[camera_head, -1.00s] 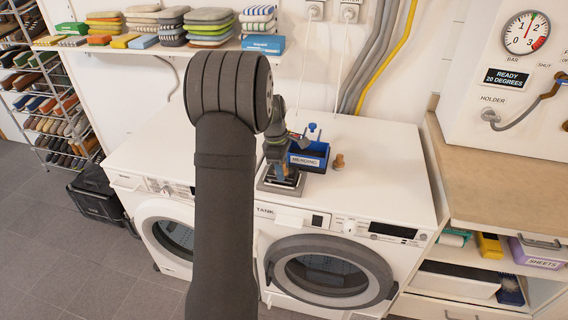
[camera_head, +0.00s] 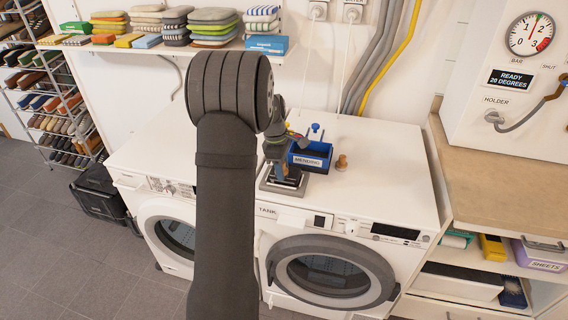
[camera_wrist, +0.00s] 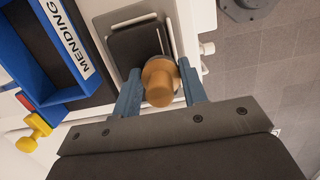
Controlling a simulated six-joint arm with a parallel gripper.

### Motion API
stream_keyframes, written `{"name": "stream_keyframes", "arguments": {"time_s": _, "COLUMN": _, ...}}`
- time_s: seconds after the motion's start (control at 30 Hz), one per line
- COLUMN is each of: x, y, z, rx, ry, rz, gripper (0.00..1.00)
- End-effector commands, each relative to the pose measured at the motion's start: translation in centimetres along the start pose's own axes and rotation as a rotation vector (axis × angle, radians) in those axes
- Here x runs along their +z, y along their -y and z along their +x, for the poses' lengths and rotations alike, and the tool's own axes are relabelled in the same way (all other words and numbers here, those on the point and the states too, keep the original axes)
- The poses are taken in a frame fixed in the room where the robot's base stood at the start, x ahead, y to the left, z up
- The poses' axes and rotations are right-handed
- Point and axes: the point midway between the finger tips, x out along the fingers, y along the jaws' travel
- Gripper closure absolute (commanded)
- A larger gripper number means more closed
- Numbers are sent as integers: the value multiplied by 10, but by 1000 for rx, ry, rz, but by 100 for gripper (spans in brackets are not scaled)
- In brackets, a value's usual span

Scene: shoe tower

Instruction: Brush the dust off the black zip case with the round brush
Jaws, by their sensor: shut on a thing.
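My gripper (camera_wrist: 160,88) is shut on the round brush (camera_wrist: 158,82), seen as a wooden knob between its two blue-grey fingers. The brush's bristle end is hidden below the knob. The black zip case (camera_wrist: 137,42) lies flat on a pale grey tray (camera_wrist: 96,22), just beyond the brush in the wrist view. The brush overlaps the case's near edge there; I cannot tell whether it touches. In the head view the gripper (camera_head: 281,168) is over the case (camera_head: 291,181), partly hiding it. Dust on the case is too small to tell.
A brown wooden knob-shaped thing (camera_head: 341,163) stands right of the box. The white machine top (camera_head: 385,175) is clear to the right. Its front edge is near the tray.

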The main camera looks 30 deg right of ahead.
Motion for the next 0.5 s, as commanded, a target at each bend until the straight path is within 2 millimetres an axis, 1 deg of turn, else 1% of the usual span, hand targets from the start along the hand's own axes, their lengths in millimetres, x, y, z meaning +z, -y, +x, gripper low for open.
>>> {"name": "stream_keyframes", "arguments": {"time_s": 0.03, "x": 0, "y": -2, "z": -2, "rx": 2, "ry": 0, "rz": 0, "gripper": 82}}
{"name": "stream_keyframes", "arguments": {"time_s": 0.1, "x": 3, "y": -2, "z": -23, "rx": 7, "ry": -1, "rz": 2, "gripper": 82}}
{"name": "stream_keyframes", "arguments": {"time_s": 0.17, "x": 4, "y": -2, "z": -26, "rx": 4, "ry": 0, "rz": 1, "gripper": 82}}
{"name": "stream_keyframes", "arguments": {"time_s": 0.5, "x": 9, "y": -2, "z": -57, "rx": 5, "ry": -1, "rz": 1, "gripper": 82}}
